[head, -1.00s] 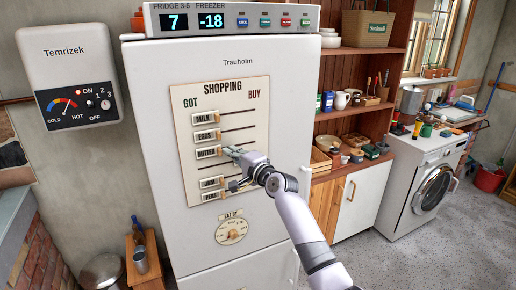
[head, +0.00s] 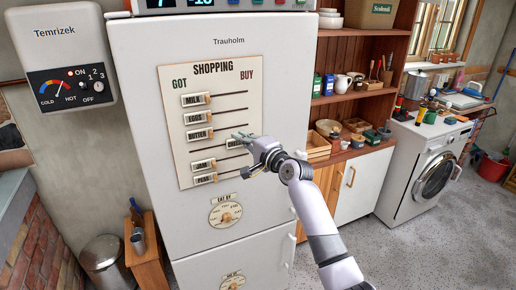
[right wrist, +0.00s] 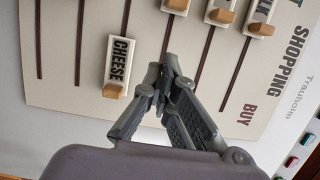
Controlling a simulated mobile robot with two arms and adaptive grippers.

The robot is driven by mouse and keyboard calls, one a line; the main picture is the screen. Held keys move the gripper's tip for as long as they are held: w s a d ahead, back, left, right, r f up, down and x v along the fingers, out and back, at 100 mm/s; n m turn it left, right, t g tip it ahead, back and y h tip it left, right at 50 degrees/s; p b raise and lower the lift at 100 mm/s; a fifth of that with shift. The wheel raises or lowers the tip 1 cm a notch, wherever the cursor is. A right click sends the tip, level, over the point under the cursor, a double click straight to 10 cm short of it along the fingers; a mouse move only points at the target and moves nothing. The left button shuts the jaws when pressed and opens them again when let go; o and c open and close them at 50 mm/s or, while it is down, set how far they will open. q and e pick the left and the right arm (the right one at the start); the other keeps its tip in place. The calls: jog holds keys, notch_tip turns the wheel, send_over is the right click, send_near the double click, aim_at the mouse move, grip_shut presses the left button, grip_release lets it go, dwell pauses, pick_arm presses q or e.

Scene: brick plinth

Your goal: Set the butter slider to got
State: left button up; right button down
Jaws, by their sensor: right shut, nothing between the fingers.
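The butter slider (head: 199,133) sits at the left end of its slot, under GOT on the shopping board (head: 215,80). It lines up with the milk slider (head: 194,99) and eggs slider (head: 197,117) above it. My right gripper (head: 241,136) is shut and empty, to the right of the butter slider and apart from it. In the right wrist view its fingertips (right wrist: 162,76) are beside the cheese slider (right wrist: 120,62); I cannot tell whether they touch the board. The cheese slider is towards BUY and partly hidden by my gripper in the head view. My left gripper is not in view.
The jam slider (head: 203,164) and peas slider (head: 205,179) are at the GOT side below. A round dial (head: 226,214) is on the fridge door (head: 160,180) under the board. Wooden shelves (head: 352,100) stand to the right of the fridge.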

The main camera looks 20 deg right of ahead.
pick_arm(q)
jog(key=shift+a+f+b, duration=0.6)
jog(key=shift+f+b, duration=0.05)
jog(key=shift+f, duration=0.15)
pick_arm(e)
jog(key=v, duration=0.6)
jog(key=shift+s+d, duration=0.25)
jog(key=shift+d, duration=0.05)
jog(key=shift+f, duration=0.1)
